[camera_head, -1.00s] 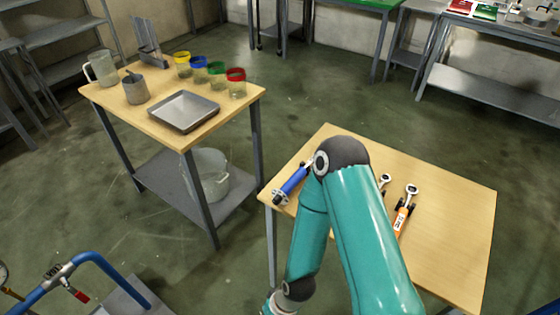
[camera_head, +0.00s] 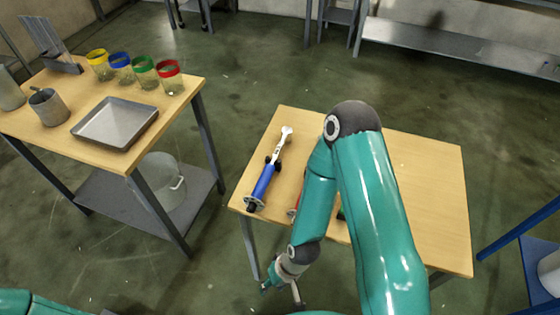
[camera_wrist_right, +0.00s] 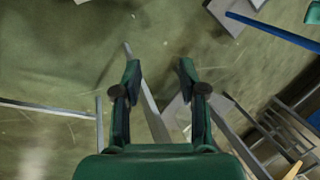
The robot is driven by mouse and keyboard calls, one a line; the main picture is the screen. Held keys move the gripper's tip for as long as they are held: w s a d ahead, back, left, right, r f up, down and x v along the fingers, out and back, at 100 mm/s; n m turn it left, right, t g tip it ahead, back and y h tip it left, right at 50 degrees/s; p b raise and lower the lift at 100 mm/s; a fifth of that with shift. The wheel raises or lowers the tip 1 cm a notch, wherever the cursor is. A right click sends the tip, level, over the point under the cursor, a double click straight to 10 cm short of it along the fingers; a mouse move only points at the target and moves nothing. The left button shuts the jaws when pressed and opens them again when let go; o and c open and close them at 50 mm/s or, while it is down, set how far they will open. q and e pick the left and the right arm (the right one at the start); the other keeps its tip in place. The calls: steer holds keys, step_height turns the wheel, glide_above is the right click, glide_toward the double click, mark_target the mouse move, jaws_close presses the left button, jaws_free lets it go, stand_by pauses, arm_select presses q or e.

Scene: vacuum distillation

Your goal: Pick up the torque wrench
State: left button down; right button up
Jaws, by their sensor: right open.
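A wrench-like tool with a blue handle and a silver head (camera_head: 266,179) lies on the wooden table at the right, near its left edge. It is the only whole hand tool I see there, so I take it for the torque wrench. My right gripper (camera_head: 282,291) is low in front of the table, below and apart from the tool. In the right wrist view its two fingers (camera_wrist_right: 158,75) are open with nothing between them. That view shows floor and metal legs, not the tool. My left gripper is out of view.
My right arm covers the middle of the wooden table (camera_head: 425,190); a red bit (camera_head: 293,212) peeks out beside it. Its right side looks clear. A second table at left holds a metal tray (camera_head: 115,122), jars (camera_head: 145,74) and a cup (camera_head: 48,106). A blue frame (camera_head: 522,240) stands at right.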

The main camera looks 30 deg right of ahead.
steer(key=shift+w+a, duration=0.2)
steer(key=shift+a, duration=0.05)
steer(key=shift+o, duration=0.3)
